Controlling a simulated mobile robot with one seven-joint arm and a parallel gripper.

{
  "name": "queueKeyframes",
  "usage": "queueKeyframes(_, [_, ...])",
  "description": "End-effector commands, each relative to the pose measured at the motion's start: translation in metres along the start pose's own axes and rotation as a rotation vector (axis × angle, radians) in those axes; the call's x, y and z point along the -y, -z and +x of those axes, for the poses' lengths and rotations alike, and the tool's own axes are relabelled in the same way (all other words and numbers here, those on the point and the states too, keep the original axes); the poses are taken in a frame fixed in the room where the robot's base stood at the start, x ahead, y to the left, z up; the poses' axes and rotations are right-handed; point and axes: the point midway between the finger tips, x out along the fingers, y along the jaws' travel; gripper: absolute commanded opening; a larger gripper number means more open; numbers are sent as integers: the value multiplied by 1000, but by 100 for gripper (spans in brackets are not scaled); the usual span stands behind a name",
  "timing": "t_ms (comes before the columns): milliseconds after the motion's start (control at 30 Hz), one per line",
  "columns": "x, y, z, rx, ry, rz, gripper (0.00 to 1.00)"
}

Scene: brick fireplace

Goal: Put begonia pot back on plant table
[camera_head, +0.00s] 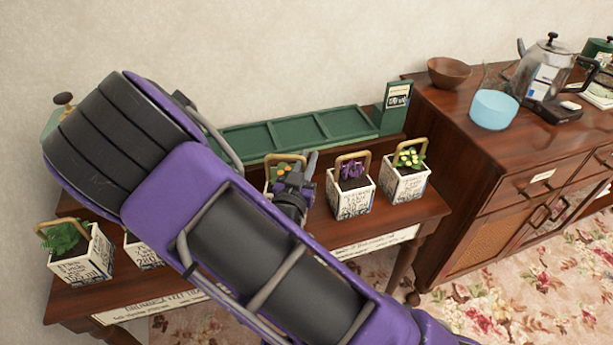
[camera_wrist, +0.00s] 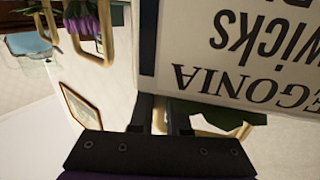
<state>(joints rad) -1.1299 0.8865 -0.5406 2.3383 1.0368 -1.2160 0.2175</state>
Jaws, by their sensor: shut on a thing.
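My gripper (camera_head: 293,190) is over the plant table (camera_head: 428,208) and shut on the begonia pot (camera_wrist: 238,60). Whether the pot's base touches the table is hidden by my arm.
A purple-flowered pot (camera_head: 351,186) and a yellow-flowered pot (camera_head: 405,174) stand to the right. A leafy pot (camera_head: 77,251) stands at the left end, with another pot (camera_head: 142,250) partly hidden. A green tray (camera_head: 290,135) lies behind. A wooden cabinet (camera_head: 480,150) adjoins on the right.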

Motion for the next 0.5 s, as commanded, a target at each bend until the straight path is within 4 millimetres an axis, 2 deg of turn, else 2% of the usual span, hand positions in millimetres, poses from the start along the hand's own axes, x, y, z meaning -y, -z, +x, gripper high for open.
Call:
queueKeyframes(100, [0,-20,0,-2,0,-2,0])
queueKeyframes(200, [-1,-31,0,-3,-1,0,0])
queueKeyframes(500, [0,-36,0,-3,0,2,0])
